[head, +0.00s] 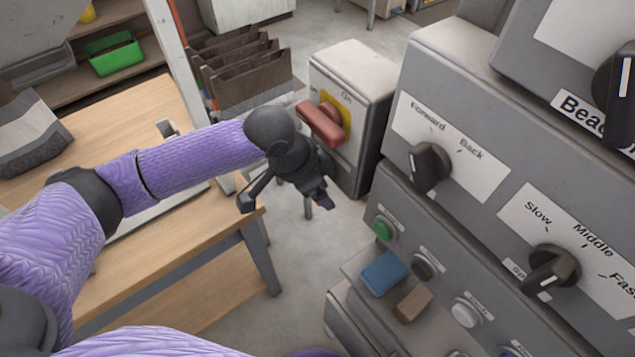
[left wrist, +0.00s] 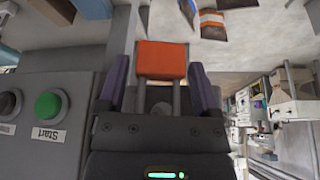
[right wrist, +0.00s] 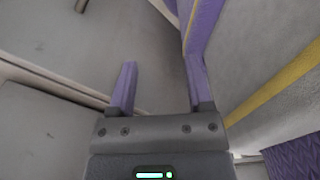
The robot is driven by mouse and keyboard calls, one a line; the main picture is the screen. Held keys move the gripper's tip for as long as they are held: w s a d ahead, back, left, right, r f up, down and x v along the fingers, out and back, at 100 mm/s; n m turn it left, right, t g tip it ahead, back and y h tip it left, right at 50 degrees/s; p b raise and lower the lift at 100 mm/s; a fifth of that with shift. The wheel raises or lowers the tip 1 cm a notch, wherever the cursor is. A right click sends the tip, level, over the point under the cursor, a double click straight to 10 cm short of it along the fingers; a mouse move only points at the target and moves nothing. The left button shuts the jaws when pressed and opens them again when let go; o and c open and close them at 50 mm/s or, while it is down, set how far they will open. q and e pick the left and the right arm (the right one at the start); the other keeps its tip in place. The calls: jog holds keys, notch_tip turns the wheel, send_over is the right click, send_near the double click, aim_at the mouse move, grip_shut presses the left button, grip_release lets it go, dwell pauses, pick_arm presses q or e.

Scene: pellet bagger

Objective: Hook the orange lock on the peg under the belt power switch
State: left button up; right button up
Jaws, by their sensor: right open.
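The belt power switch is a red handle (head: 323,124) on a yellow plate, on a grey box (head: 358,75). My left gripper (head: 318,198) is in front of this box, below the handle, pointing down. In the left wrist view, the orange lock (left wrist: 163,58) is between the fingertips of my left gripper (left wrist: 160,75). Its two metal shackle legs run back toward the palm. The peg cannot be clearly made out; my gripper covers much of the area under the switch. My right gripper (right wrist: 160,80) is open and empty, facing grey surfaces.
Right of the switch box stands a grey control panel with Forward/Back (head: 430,165) and speed knobs (head: 550,268). A green button (head: 383,228), a blue block (head: 384,273) and a brown block (head: 412,304) are lower down. A wooden table (head: 195,265) stands at left.

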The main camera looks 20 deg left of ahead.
pick_arm(q)
jog(key=shift+o, duration=0.7)
